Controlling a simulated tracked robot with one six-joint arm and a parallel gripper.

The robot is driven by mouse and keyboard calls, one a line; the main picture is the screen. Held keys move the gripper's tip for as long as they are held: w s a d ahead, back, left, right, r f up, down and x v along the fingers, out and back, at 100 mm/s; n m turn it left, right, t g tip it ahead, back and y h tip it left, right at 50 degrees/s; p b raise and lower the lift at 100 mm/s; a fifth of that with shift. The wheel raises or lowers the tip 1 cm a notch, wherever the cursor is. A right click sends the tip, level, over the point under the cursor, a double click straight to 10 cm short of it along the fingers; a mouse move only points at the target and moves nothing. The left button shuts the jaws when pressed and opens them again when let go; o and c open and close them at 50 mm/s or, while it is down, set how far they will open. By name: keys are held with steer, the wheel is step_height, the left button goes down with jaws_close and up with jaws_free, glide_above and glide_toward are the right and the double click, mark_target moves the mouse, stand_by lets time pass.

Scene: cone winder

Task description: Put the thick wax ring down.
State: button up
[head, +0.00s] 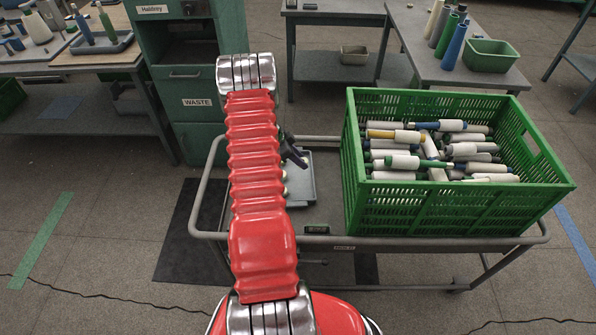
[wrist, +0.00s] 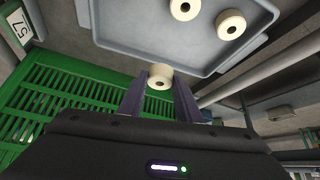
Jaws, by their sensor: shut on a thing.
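The thick wax ring (wrist: 160,78) is cream with a dark centre hole. My gripper (wrist: 161,88) is shut on it, one dark purple finger on each side. In the wrist view the ring shows beside the rim of a grey tray (wrist: 140,42); I cannot tell its height over it. Two other cream rings, one (wrist: 185,9) and another (wrist: 230,23), lie in the tray. In the head view my red arm hides most of the tray (head: 303,178), and my dark gripper (head: 293,153) shows just right of the arm. The held ring cannot be made out there.
The tray stands on a grey cart (head: 325,229). A green crate (head: 440,210) full of yarn cones and bobbins stands on the cart right of the tray and is close in the wrist view. A green cabinet (head: 185,75) and a table (head: 455,65) stand behind.

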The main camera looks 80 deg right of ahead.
steer(key=shift+f, duration=1.7)
steer(key=shift+f, duration=1.85)
steer(key=o, duration=1)
steer(key=shift+f, duration=0.1)
steer(key=v, duration=1.2)
